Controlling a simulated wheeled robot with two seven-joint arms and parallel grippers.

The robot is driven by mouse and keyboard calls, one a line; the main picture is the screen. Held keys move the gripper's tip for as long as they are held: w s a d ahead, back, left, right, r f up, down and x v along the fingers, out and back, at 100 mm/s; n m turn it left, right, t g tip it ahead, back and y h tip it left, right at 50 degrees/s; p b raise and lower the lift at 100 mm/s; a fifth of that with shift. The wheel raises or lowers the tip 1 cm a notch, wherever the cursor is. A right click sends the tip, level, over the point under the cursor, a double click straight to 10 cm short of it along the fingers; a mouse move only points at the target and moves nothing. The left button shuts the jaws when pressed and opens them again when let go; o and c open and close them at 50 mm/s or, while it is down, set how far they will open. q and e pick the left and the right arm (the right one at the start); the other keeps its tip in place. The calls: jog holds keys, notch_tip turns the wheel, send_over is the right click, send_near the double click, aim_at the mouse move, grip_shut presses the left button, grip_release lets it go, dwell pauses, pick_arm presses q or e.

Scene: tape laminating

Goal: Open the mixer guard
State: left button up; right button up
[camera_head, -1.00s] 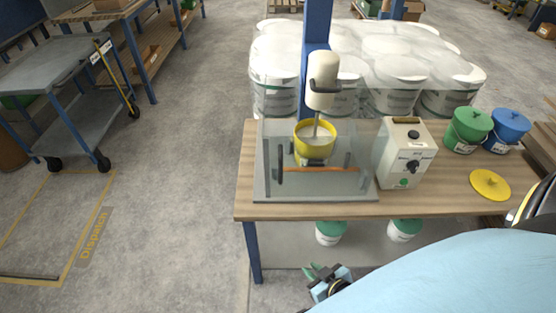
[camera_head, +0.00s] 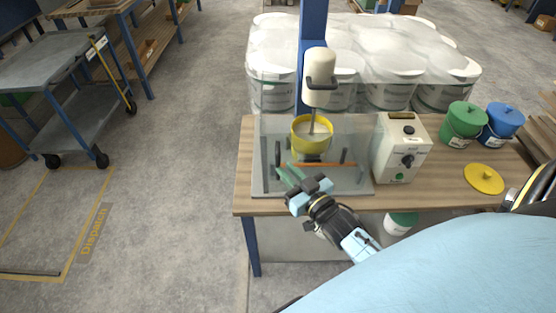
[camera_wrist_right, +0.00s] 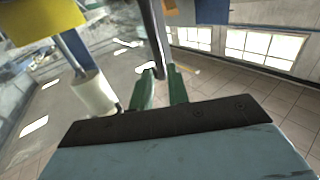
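The mixer guard (camera_head: 262,165) is a clear box around the mixer's front on the bench, and it looks closed. Its dark upright handle (camera_head: 277,153) is at the front left. An orange bar (camera_head: 325,164) runs across the guard. Behind it, a yellow bucket (camera_head: 312,146) stands under the white mixer head (camera_head: 319,63). My right gripper (camera_head: 283,173) is at the lower end of the handle. In the right wrist view its green fingers (camera_wrist_right: 160,80) stand apart, with the dark handle (camera_wrist_right: 157,35) between their tips; firm contact is not clear. My left gripper is not in view.
A control box (camera_head: 401,148) stands right of the guard. Green (camera_head: 462,125) and blue (camera_head: 502,124) buckets and a yellow lid (camera_head: 484,179) are farther right. Wrapped white tubs (camera_head: 385,60) stand behind the bench.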

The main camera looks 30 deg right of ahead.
send_over(278, 181)
jog(key=shift+w+d, duration=0.2)
jog(key=shift+w, duration=0.1)
grip_shut()
